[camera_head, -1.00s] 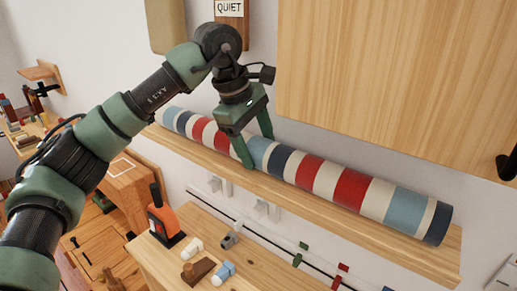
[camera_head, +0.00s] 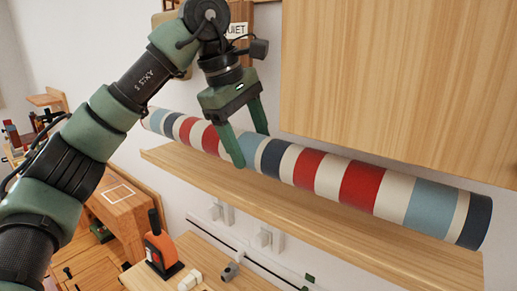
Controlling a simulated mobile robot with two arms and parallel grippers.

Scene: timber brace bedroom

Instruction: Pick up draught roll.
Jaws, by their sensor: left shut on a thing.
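The draught roll (camera_head: 317,176) is a long striped cylinder in red, cream, light blue and navy. It slants across the camera_head view from upper left to lower right. My left gripper (camera_head: 250,148) comes down on it from above and is shut on it near its light blue band, one finger on each side. The roll is held a little above the wooden shelf (camera_head: 290,213). Its far end shows at the left beside my arm. My right gripper is not in view.
A large wooden cabinet (camera_head: 400,75) hangs close above the roll's right half. A QUIET sign (camera_head: 237,30) is on the wall behind my wrist. Below, a wooden bench (camera_head: 215,262) holds an orange tool (camera_head: 161,250) and small pieces. Wall sockets (camera_head: 262,238) sit under the shelf.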

